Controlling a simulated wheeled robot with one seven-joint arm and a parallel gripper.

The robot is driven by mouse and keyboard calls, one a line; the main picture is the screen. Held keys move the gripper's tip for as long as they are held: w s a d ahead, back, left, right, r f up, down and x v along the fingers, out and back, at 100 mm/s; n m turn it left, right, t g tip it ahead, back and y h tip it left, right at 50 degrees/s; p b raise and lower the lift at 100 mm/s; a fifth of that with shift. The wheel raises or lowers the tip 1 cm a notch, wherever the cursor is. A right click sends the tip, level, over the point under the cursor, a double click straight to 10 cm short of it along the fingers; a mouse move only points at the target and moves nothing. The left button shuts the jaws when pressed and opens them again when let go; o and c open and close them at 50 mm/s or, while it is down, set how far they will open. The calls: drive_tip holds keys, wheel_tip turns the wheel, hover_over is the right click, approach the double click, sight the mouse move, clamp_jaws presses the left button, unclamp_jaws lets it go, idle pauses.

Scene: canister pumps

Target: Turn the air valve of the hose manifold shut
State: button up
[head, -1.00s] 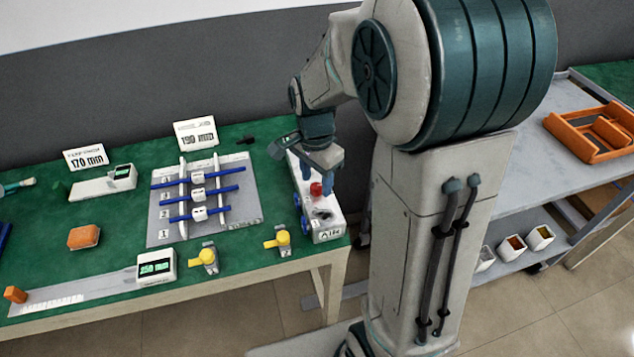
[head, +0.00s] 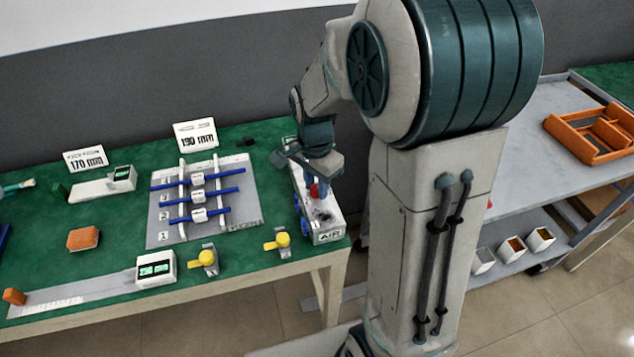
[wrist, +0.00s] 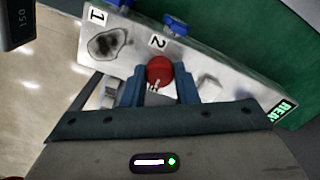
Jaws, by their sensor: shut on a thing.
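The hose manifold (head: 328,228) is a pale grey box labelled AIR at the right end of the green table. Its red knob, the air valve (wrist: 159,70), stands on the manifold's top face in the wrist view. It also shows, partly covered, in the head view (head: 313,191). My gripper (wrist: 160,80) has its two blue fingers on either side of the red knob, shut on it. In the head view my gripper (head: 314,184) is over the manifold and hides part of its top.
Blue fittings (wrist: 175,23) line one manifold side, beside labels 1 and 2. A yellow-handled clamp (head: 279,241) and a board with blue rods (head: 246,205) stand to the left. A grey cart (head: 530,185) is at the right.

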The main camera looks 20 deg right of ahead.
sight(315, 188)
drive_tip(key=n, duration=1.3)
drive_tip(key=shift+n+p, duration=0.45)
drive_tip(key=shift+n, duration=1.75)
drive_tip(key=o, duration=1)
drive_tip(key=shift+r, duration=0.1)
wheel_tip(315, 188, up, 14)
drive_tip(key=p, duration=0.1)
drive_tip(key=shift+a, duration=0.15)
